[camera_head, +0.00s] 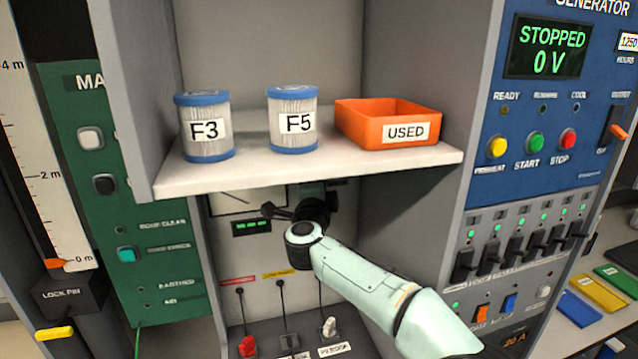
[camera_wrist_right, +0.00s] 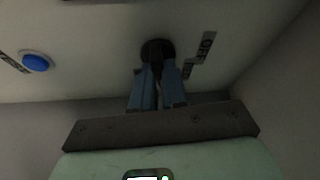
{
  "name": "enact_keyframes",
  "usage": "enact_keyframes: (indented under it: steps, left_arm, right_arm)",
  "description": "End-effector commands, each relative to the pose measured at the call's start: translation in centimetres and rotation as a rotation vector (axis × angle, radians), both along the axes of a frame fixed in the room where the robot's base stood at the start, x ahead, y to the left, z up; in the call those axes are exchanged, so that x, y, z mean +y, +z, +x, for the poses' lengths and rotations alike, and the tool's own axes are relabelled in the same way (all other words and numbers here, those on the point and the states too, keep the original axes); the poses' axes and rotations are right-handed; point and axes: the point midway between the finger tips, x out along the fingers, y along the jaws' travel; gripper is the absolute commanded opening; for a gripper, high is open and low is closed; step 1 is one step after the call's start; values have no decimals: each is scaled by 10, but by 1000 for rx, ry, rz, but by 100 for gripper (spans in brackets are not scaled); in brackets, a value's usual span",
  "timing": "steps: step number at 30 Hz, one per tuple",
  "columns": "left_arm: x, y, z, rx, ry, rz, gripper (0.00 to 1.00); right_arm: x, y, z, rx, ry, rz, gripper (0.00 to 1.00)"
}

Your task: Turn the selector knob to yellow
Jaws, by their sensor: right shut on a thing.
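The round black selector knob (camera_wrist_right: 157,46) is on a pale panel in the right wrist view. My right gripper (camera_wrist_right: 158,75) is shut on it, with one blue-grey finger on each side. A dark label reading OFF (camera_wrist_right: 207,45) is to the right of the knob. I see no yellow mark beside the knob, and its pointer is hidden between the fingers. In the head view my right arm reaches into the recess under the shelf, and the knob cannot be made out there. My left gripper is not in view.
A blue button (camera_wrist_right: 36,62) is left of the knob. Above my arm, a white shelf (camera_head: 310,168) holds filter F3 (camera_head: 206,148), filter F5 (camera_head: 292,140) and an orange USED tray (camera_head: 372,133). Below are several small levers, including a red-tipped one (camera_head: 247,346).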

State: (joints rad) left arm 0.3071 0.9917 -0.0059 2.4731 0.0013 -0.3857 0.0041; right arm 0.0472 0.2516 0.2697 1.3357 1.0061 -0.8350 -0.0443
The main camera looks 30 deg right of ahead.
Motion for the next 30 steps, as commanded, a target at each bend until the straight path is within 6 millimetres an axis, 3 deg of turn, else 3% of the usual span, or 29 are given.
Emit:
enact_keyframes:
  steps: [12, 13, 15, 25, 30]
  left_arm:
    - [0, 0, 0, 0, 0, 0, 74]
    - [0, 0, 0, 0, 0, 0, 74]
    - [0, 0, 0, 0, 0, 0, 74]
    - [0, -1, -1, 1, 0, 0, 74]
    - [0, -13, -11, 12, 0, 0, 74]
  right_arm:
    - [0, 1, 0, -2, 2, 6, 0]
    - [0, 1, 0, -2, 2, 6, 19]
    - [0, 1, 0, -2, 2, 6, 38]
    - [2, 0, -2, -3, 1, 5, 38]
    - [14, -4, -19, -2, 4, 6, 38]
